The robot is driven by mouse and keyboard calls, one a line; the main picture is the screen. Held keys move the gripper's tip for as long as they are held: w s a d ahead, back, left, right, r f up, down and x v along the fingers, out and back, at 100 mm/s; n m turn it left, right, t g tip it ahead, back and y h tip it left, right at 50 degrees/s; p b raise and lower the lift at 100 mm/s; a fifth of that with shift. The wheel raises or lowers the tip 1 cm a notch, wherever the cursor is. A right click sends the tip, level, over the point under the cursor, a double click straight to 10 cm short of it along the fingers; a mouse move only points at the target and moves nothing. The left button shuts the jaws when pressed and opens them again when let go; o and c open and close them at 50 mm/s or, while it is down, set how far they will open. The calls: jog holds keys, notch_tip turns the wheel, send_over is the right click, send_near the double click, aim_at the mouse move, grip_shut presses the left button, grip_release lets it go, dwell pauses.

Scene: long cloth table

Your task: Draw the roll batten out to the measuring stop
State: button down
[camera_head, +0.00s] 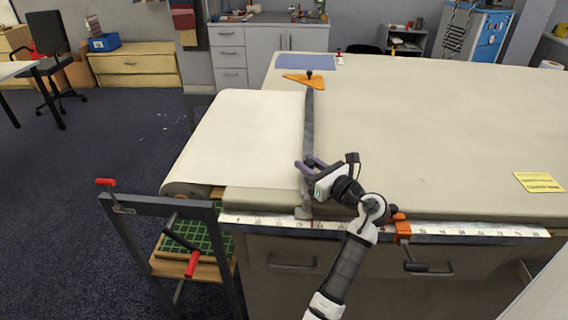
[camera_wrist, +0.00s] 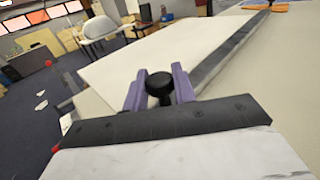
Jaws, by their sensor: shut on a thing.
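The roll batten (camera_head: 309,130) is a long dark grey bar along the right edge of the pale cloth (camera_head: 245,125), lying across the table; it also shows in the wrist view (camera_wrist: 228,58). My gripper (camera_head: 309,164) is at the batten's nearer half. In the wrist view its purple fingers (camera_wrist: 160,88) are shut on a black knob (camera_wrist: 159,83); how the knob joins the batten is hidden. An orange stop (camera_head: 403,230) sits on the white measuring rule (camera_head: 470,230) at the table's front edge, well right of the batten. My arm covers part of the rule.
An orange triangular piece (camera_head: 305,79) with a black knob lies at the batten's far end. A yellow label (camera_head: 538,182) lies at the right. The tabletop (camera_head: 430,130) right of the batten is mostly clear. A dark frame with red handles (camera_head: 160,205) stands at the front left.

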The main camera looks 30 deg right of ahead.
jog(key=shift+s+d, duration=0.75)
jog(key=shift+d, duration=0.3)
jog(key=c, duration=1.2)
grip_release()
jog(key=shift+r, duration=0.1)
notch_tip(320, 180, up, 20)
jog(key=b, duration=0.3)
